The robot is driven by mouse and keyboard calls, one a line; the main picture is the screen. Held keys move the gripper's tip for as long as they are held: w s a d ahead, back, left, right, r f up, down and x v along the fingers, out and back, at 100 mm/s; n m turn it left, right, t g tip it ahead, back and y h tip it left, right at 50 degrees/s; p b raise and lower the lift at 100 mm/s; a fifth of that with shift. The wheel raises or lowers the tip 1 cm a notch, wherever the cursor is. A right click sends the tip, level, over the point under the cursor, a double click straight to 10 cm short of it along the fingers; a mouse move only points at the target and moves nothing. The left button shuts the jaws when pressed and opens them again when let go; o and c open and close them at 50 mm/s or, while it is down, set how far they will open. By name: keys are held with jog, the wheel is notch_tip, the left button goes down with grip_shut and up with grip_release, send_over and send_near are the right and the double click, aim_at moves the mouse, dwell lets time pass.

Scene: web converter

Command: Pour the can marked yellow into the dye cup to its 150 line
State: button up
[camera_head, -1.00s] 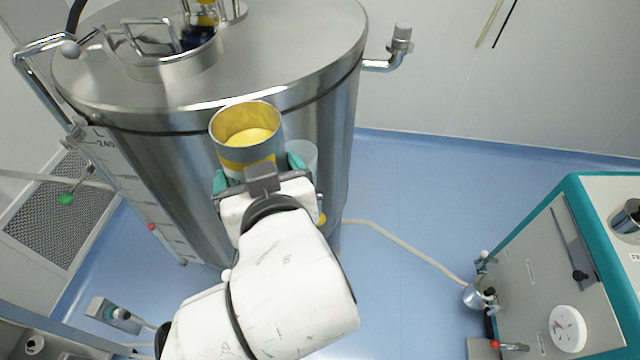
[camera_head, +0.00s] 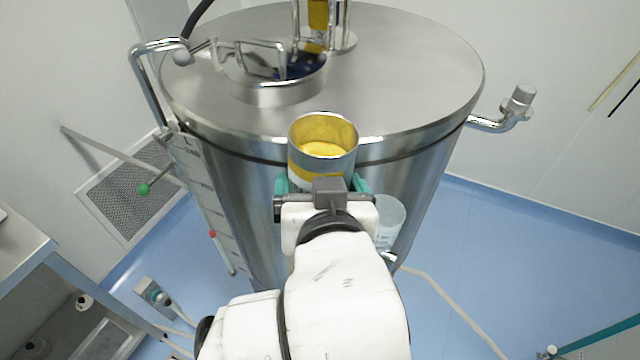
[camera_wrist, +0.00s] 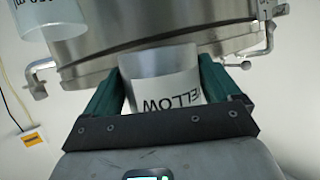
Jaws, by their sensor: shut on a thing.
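My gripper (camera_head: 322,190) is shut on an open-topped metal can (camera_head: 323,160) that holds yellow dye. In the wrist view the can (camera_wrist: 165,82) stands between the teal fingers, and its white label shows "YELLOW" upside down. The can looks about upright in the head view, in front of the steel tank. A translucent cup (camera_head: 389,218) with faint markings is just right of my gripper, partly hidden behind my arm. The cup also shows at the upper left of the wrist view (camera_wrist: 52,12), cut by the frame edge. Its fill level cannot be read.
A large steel tank (camera_head: 420,95) stands close behind the can, with an open hatch (camera_head: 278,92) and pipe handles on its lid. A bench (camera_head: 22,245) is at the left. A hose (camera_head: 455,305) crosses the blue floor at the right, which is otherwise mostly clear.

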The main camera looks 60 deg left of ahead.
jog(key=shift+w+d+f+m+g+y+b, duration=0.1)
jog(key=shift+f+m+g+y+b, duration=0.3)
jog(key=shift+f+m+b, duration=0.55)
dwell(1.0)
jog(key=shift+w+d+f+m+g+y+b, duration=0.15)
jog(key=shift+w+f+m+g+y+b, duration=0.15)
jog(key=shift+f+m+b, duration=0.5)
jog(key=shift+w+d+f+m+g+y+b, duration=0.15)
jog(key=shift+f+m+g+b, duration=0.2)
jog(key=shift+b, duration=0.7)
dwell(1.2)
jog(key=shift+s+a+f+m+g+y+b, duration=0.2)
jog(key=shift+f+m+g+y+b, duration=0.15)
jog(key=shift+m+b, duration=0.4)
jog(key=shift+s+a+f+m+g+y+b, duration=0.1)
jog(key=shift+s+f+m+g+y+b, duration=0.25)
jog(key=shift+b, duration=0.55)
dwell(1.3)
